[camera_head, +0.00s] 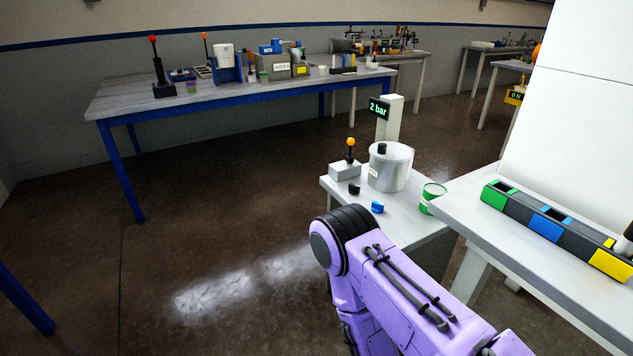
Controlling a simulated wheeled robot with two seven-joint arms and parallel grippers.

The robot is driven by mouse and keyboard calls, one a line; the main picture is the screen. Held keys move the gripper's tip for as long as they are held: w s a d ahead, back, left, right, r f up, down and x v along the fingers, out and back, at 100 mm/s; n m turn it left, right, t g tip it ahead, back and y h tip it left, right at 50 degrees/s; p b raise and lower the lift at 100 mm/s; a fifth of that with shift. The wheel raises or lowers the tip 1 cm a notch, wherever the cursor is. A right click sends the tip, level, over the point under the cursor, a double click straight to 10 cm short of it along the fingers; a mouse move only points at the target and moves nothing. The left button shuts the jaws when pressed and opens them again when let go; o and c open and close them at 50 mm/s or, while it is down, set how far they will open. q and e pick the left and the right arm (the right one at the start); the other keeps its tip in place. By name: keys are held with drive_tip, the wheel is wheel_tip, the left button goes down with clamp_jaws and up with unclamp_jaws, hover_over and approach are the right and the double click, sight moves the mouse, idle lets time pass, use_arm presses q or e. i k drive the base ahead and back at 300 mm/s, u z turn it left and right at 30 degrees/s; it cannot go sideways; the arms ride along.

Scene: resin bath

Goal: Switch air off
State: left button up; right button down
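A small light box with an upright lever and an orange ball knob (350,143) stands on the small grey table (410,222), at the left of a silver pot (389,168). Behind the pot a post carries a black display (379,108) reading "2 bar" in green. No label naming an air switch can be read on the lever box. My purple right arm comes in from the bottom right and bends down in front of the table. Its gripper is out of frame, and my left gripper is not in view.
A black piece (354,189), a blue piece (377,207) and a green-banded cup (432,196) are on the small table. At right, a bench holds a bin row (554,228). A blue-legged bench (130,104) with levers stands behind. Floor at left is clear.

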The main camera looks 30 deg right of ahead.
sight(354, 189)
drive_tip(key=z, duration=0.1)
drive_tip(key=i, duration=0.85)
drive_tip(key=z, duration=0.8)
drive_tip(key=i, duration=0.65)
drive_tip(key=z, duration=0.5)
